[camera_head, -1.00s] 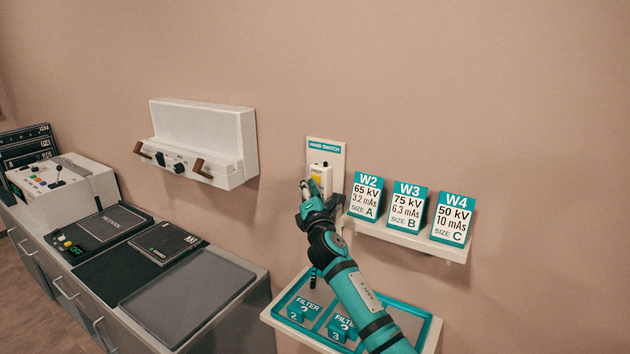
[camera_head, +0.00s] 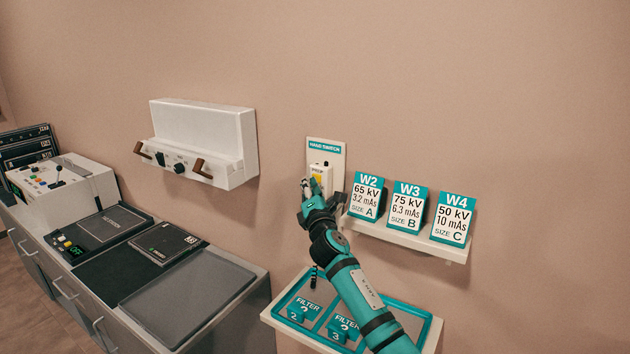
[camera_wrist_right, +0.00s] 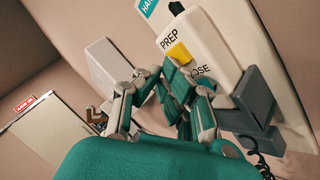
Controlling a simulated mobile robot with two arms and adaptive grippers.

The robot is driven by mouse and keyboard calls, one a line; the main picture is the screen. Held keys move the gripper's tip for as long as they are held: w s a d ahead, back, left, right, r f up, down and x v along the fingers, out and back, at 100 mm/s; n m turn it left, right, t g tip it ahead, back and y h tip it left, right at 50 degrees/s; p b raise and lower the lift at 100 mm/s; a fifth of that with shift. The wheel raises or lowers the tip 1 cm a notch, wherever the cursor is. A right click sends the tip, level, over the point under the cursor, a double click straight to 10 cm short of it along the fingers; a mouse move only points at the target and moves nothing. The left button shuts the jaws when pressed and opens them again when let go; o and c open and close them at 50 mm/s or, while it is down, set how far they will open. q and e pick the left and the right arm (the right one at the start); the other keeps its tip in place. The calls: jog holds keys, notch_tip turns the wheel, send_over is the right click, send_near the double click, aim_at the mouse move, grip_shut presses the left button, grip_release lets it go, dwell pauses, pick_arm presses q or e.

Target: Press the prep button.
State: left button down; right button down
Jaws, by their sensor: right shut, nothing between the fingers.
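The hand switch is a white box on a wall plate (camera_head: 339,155) headed "HAND SWITCH". Its yellow prep button (camera_wrist_right: 179,52) sits under the word "PREP" in the right wrist view; the gripper partly covers the label below, which ends in "OSE". My right gripper (camera_head: 309,184) is shut and empty, in front of the box's lower left part. In the wrist view its fingertips (camera_wrist_right: 158,72) appear just left of and below the yellow button. I cannot tell whether they touch it. My left gripper is not in view.
A shelf (camera_head: 408,236) right of the switch holds cards W2, W3 and W4. Below, a teal-lined tray (camera_head: 426,335) holds filter blocks. A white wall unit (camera_head: 205,135) with brown handles hangs left. A counter with a control console (camera_head: 62,180) stands at far left.

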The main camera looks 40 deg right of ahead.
jog(key=shift+d, duration=0.2)
jog(key=shift+a, duration=0.2)
jog(key=shift+s+a, duration=0.35)
jog(key=shift+a, duration=0.35)
jog(key=shift+a, duration=0.1)
jog(key=shift+s+a+p, duration=0.2)
jog(key=shift+s+a, duration=0.1)
jog(key=shift+a, duration=0.45)
jog(key=shift+s+a+p, duration=0.2)
jog(key=shift+s+a, duration=0.15)
jog(key=shift+a, duration=0.35)
jog(key=shift+s+a+p, duration=0.2)
jog(key=shift+s+a, duration=0.1)
jog(key=shift+a, duration=0.45)
